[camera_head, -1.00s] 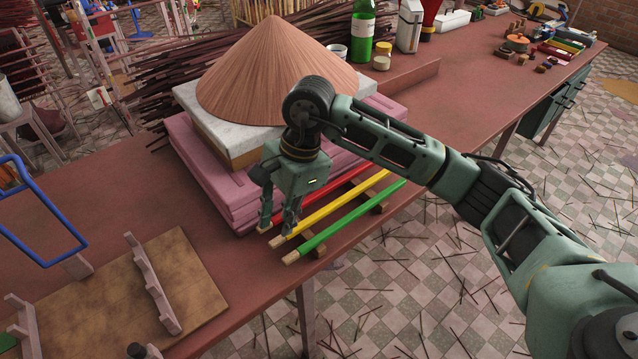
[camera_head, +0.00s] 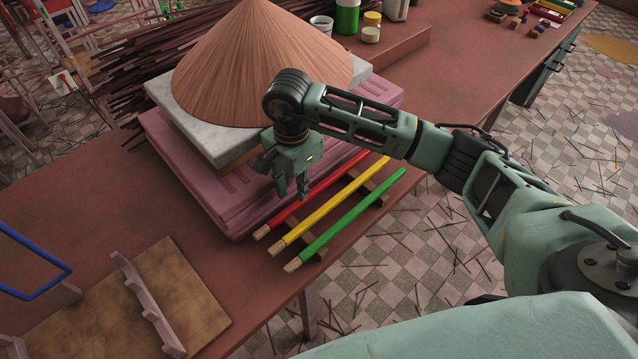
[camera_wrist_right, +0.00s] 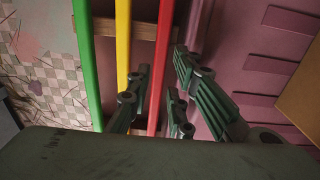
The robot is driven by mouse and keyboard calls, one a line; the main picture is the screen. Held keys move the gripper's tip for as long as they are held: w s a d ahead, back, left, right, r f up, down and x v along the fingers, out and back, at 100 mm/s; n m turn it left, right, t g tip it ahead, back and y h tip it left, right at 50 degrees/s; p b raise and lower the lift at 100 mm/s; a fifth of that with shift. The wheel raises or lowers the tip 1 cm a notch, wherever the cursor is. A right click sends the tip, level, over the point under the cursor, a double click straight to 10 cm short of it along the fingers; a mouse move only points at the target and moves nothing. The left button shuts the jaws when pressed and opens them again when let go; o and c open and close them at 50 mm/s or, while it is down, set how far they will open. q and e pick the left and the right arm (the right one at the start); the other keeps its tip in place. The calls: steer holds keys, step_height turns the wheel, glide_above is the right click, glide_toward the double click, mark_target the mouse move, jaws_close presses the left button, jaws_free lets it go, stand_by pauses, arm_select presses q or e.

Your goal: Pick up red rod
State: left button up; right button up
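The red rod (camera_head: 330,181) lies on a wooden rack beside the pink stack, left of the yellow rod (camera_head: 333,203) and the green rod (camera_head: 347,219). Its pale near end is bare. My right gripper (camera_head: 291,193) points down over the near half of the red rod. In the right wrist view the gripper (camera_wrist_right: 161,72) is open, with the red rod (camera_wrist_right: 164,35) running between its fingers. The fingers look apart from it; their exact height above it is unclear. My left gripper is not in view.
Pink slabs (camera_head: 235,215) under a white board and conical hat (camera_head: 262,65) stand close to the left of the rods. A wooden board with a notched rack (camera_head: 145,295) lies at lower left. The table edge is just right of the rods.

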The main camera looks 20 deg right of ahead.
mark_target(297, 202)
step_height(297, 202, down, 4)
steer(key=shift+s+a+f+p, duration=0.1)
steer(key=shift+f+p, duration=0.05)
steer(key=shift+p, duration=0.95)
steer(key=shift+f, duration=0.3)
steer(key=shift+c, duration=0.7)
jaws_close()
